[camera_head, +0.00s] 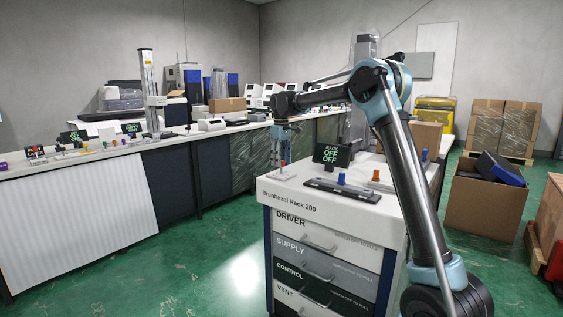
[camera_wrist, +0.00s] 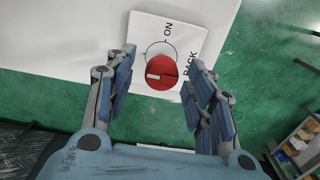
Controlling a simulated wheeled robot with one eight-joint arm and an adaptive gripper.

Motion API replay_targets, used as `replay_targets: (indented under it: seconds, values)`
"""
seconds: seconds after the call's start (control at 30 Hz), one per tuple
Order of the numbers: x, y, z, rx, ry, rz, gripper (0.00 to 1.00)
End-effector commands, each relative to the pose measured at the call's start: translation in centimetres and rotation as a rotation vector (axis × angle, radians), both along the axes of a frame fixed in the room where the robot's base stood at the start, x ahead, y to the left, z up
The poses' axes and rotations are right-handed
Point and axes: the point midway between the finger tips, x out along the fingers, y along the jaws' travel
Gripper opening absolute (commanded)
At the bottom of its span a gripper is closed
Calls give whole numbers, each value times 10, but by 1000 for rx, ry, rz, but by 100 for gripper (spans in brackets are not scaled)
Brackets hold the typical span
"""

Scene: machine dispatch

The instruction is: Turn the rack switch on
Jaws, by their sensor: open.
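The rack switch is a red round knob (camera_wrist: 161,72) on a white plate (camera_wrist: 150,33) printed ON and RACK. A white mark on the knob lies on its left side in the wrist view, away from the ON label. In the head view the switch plate (camera_head: 283,177) lies at the left end of the white cabinet top. My gripper (camera_head: 283,148) points down above it; in the wrist view its fingers (camera_wrist: 162,60) are open, one on each side of the knob. I cannot tell whether they touch it. A small black display (camera_head: 332,155) reads RACK OFF OFF.
The cabinet (camera_head: 320,213) has drawers labelled DRIVER, SUPPLY, CONTROL and VENT. A dark strip with a blue knob (camera_head: 341,179) and an orange-knobbed switch (camera_head: 375,175) stand right of the rack switch. A long bench (camera_head: 90,158) with machines runs behind. Green floor is free at left.

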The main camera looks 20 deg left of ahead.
Motion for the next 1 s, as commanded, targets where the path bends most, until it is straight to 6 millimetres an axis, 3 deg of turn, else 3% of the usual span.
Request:
replay_targets:
  seconds: [0.07, 0.23, 1.0]
  values:
    - [0, 0, 0, 0, 0, 0, 45]
    - [0, 0, 0, 0, 0, 0, 6]
    - [2, -1, 0, 1, -4, -76, 5]
